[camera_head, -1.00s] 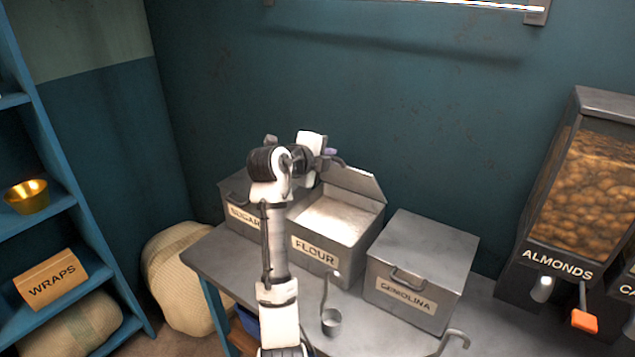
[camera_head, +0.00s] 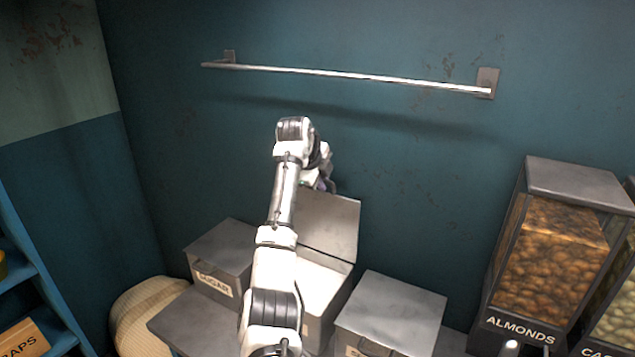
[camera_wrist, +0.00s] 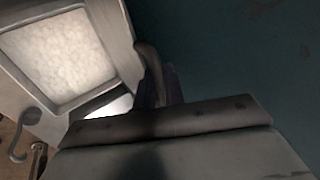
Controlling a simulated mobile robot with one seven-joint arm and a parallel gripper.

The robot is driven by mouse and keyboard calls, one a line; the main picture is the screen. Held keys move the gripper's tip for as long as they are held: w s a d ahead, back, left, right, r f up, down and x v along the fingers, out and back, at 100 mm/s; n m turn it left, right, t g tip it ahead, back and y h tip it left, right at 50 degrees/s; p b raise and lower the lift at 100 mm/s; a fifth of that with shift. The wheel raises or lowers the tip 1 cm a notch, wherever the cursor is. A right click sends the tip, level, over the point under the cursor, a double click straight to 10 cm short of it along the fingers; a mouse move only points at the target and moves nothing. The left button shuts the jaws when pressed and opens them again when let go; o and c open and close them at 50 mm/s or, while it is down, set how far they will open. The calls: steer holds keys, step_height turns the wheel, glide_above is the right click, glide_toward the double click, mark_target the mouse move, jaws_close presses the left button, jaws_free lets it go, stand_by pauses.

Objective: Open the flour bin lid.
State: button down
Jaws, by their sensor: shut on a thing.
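The grey metal flour bin (camera_head: 314,325) stands on the table between two other bins, partly hidden behind my arm. Its lid (camera_head: 332,225) stands up, tilted back towards the wall, and pale flour (camera_head: 318,287) shows inside. The flour also shows in the wrist view (camera_wrist: 65,50). My gripper (camera_head: 326,186) is at the lid's top edge, shut on the lid handle (camera_wrist: 150,68). A purple finger (camera_wrist: 173,85) shows beside the handle in the wrist view. The exact grip is partly hidden.
The shut sugar bin (camera_head: 222,258) is at left and another shut bin (camera_head: 393,305) at right. An almond dispenser (camera_head: 548,255) stands farther right. A metal rail (camera_head: 350,75) is on the wall above. A blue shelf (camera_head: 25,290) is at far left.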

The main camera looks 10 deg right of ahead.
steer(key=shift+w+d+f+g+y, duration=0.35)
steer(key=shift+w+d+g, duration=0.15)
steer(key=shift+w+d, duration=0.2)
steer(key=shift+f, duration=0.15)
steer(key=c, duration=1.6)
jaws_free()
steer(key=shift+o, duration=0.2)
steer(key=b+v, duration=0.4)
steer(key=v, duration=1)
steer(key=shift+r, duration=0.4)
steer(key=shift+a, duration=0.1)
